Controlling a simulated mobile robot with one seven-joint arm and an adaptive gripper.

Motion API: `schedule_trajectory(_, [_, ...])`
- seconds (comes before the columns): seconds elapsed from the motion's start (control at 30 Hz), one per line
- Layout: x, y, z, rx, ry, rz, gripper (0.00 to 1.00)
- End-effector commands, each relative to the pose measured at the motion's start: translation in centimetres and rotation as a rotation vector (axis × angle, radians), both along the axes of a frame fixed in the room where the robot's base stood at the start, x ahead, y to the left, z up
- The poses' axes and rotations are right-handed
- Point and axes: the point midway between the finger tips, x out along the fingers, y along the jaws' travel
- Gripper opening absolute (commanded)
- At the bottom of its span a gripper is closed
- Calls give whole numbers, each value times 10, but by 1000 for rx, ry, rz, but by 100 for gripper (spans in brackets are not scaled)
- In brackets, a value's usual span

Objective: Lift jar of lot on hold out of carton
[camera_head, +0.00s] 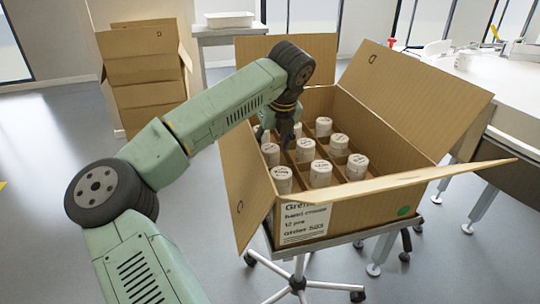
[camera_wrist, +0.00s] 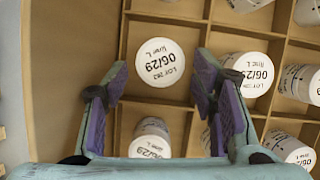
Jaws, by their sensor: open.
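An open cardboard carton (camera_head: 375,208) holds several white-lidded jars in a grid of card dividers. My gripper (camera_head: 287,135) reaches down into the carton's far left part. In the wrist view my gripper (camera_wrist: 162,85) is open, with its purple-padded fingers pointing at the carton's cells. A jar with a printed lid (camera_wrist: 160,62) stands in a cell just ahead of and between the fingertips; its lid reads about "LOT 263, 06/29". Another jar (camera_wrist: 150,138) lies below it in view, between the fingers. A jar (camera_wrist: 250,72) stands right of the right finger. I cannot tell which lot is on hold.
The carton's flaps stand open; the right flap (camera_head: 418,95) and left flap (camera_head: 240,195) spread wide. The carton rests on a wheeled stand (camera_head: 300,275). A white table (camera_head: 480,90) stands at right.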

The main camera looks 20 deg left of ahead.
Motion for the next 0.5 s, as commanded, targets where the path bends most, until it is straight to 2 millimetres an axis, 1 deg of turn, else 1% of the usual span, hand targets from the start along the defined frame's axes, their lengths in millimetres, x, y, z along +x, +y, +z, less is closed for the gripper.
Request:
schedule_trajectory(0.1, [6, 5, -17, -3, 4, 0, 52])
schedule_trajectory(0.23, [10, 9, -32, -3, 3, 0, 52])
schedule_trajectory(0.33, [12, 11, -37, -1, 2, -1, 52])
schedule_trajectory(0.5, [12, 11, -38, -1, 2, -1, 52])
